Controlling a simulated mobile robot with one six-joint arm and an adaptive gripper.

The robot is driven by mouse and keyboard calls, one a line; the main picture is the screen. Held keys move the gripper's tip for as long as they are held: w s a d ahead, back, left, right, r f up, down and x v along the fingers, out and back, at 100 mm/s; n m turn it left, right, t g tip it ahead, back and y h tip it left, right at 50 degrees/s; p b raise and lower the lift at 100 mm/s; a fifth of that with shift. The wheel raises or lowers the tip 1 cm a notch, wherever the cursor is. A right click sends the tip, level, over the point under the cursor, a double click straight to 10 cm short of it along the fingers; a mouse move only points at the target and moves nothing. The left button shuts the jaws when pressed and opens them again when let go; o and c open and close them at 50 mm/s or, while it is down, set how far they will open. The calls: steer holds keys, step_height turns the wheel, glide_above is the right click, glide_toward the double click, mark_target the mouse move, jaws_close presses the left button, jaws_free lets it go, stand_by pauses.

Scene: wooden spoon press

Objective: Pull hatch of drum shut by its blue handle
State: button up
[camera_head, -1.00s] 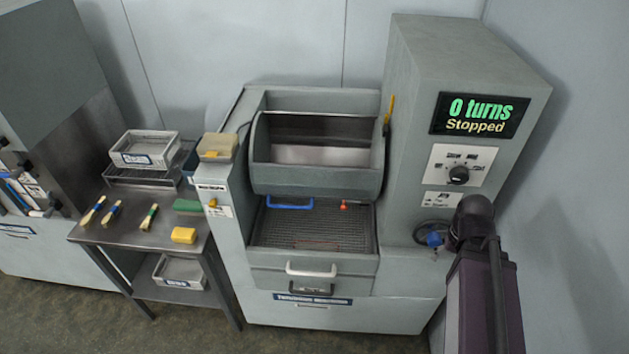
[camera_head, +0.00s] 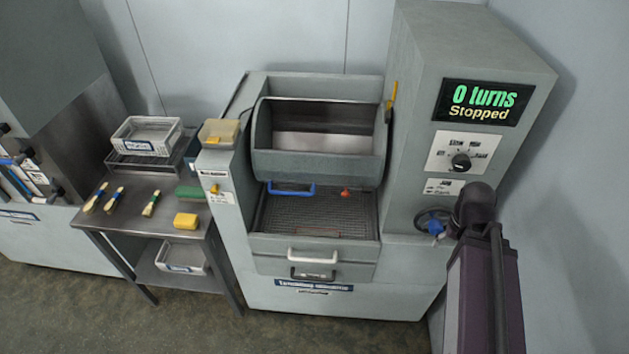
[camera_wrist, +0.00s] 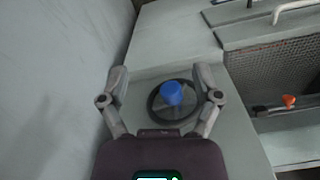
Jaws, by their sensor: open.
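The grey drum (camera_head: 318,165) sits in the machine's upper bay, its wide mouth facing up and showing a pale interior. The blue handle (camera_head: 291,189), a U-shaped bar, shows below the drum's front lip, above the mesh tray; I cannot tell the hatch's edges from the drum. My gripper (camera_wrist: 162,84) is open and empty in the wrist view, its fingers spread either side of a blue knob on a black handwheel (camera_wrist: 153,110); I cannot tell the gap. In the head view my arm hides the gripper. The blue handle is outside the wrist view.
The handwheel (camera_head: 428,216) is on the right cabinet, below the dial (camera_head: 461,161) and a display (camera_head: 478,103) reading "0 turns Stopped". A mesh tray (camera_head: 300,216) with a white-handled drawer lies below the drum. A side table (camera_head: 128,222) with brushes stands left.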

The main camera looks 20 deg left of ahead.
steer(key=c, duration=0.3)
steer(key=w+a+f+n+t+h+b, duration=0.2)
steer(key=w+a+f+n+b, duration=0.1)
steer(key=a+b, duration=0.3)
steer(key=w+a+f+n+t+h+b, duration=0.2)
steer(key=w+a+f+t+b, duration=0.15)
steer(key=a, duration=0.55)
steer(key=w+a+f+n+t+h+b, duration=0.2)
steer(key=a+f+n+b, duration=0.1)
steer(key=a+b, duration=0.35)
steer(key=shift+c, duration=0.2)
steer(key=s+a+n+t+y+b, duration=0.1)
steer(key=s+a+n+t+b, duration=0.1)
steer(key=a, duration=0.8)
steer(key=s+a+n+t+y+b, duration=0.1)
steer(key=s+a+n+t+b, duration=0.2)
steer(key=a, duration=0.7)
steer(key=s+a+n+t+y+b, duration=0.1)
steer(key=s+a+n+t+b, duration=0.1)
steer(key=a+b, duration=0.4)
steer(key=a+f+n+t, duration=0.1)
steer(key=a+t, duration=0.1)
steer(key=a, duration=0.2)
steer(key=shift+s+n, duration=0.3)
steer(key=shift+n, duration=0.1)
steer(key=shift+w+d, duration=0.1)
